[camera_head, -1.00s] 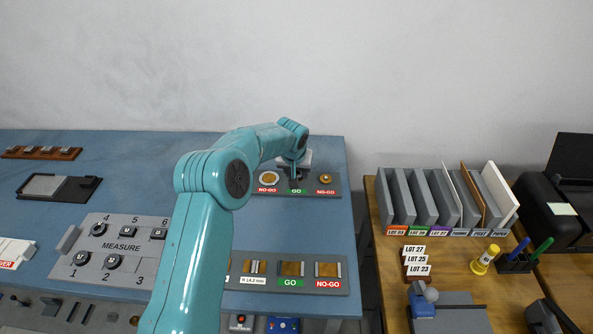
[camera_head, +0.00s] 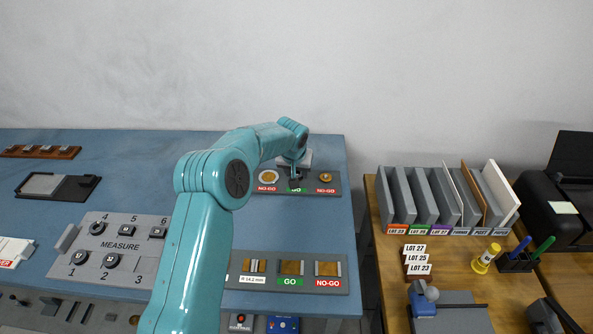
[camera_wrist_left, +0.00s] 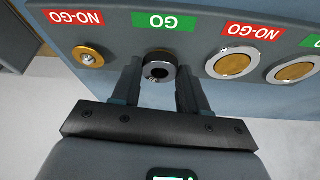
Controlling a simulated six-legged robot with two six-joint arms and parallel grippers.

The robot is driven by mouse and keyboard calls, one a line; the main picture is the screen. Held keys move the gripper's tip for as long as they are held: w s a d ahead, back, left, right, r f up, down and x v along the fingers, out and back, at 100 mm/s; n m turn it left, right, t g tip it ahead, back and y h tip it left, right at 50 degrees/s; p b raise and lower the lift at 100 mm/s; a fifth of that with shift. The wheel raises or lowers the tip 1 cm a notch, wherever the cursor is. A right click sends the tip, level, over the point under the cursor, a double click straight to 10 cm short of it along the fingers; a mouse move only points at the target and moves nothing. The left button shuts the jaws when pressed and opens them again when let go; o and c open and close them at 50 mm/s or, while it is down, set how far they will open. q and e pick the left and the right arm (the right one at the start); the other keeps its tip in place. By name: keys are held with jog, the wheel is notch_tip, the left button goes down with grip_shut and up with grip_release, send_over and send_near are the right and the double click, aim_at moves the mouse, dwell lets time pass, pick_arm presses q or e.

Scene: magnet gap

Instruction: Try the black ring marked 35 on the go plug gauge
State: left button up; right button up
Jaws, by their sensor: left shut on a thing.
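My left gripper (camera_wrist_left: 157,92) is shut on a black ring (camera_wrist_left: 148,72) in the left wrist view, one finger on each side. The ring is upright over the GO place, behind the green GO label (camera_wrist_left: 165,22). A small bright spot shows inside its dark hole; I cannot tell how far it sits around the go plug. No number is legible on it. In the head view my left gripper (camera_head: 295,180) is low at the GO place of the grey gauge plate (camera_head: 346,188), largely hiding the ring and plug. My right gripper is not in view.
A gold NO-GO plug (camera_wrist_left: 88,57) stands on one side of the ring, and a silver-rimmed gold disc (camera_wrist_left: 233,64) on the other. A second gauge plate (camera_head: 240,280) and the MEASURE panel (camera_head: 130,231) lie nearer on the blue table (camera_head: 150,190).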

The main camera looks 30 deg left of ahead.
pick_arm(q)
jog(key=shift+f, duration=0.2)
dwell(0.3)
jog(key=o, duration=1.2)
jog(key=c, duration=0.5)
jog(key=shift+r, duration=0.1)
jog(key=shift+r+p, duration=1.05)
jog(key=shift+r, duration=1.2)
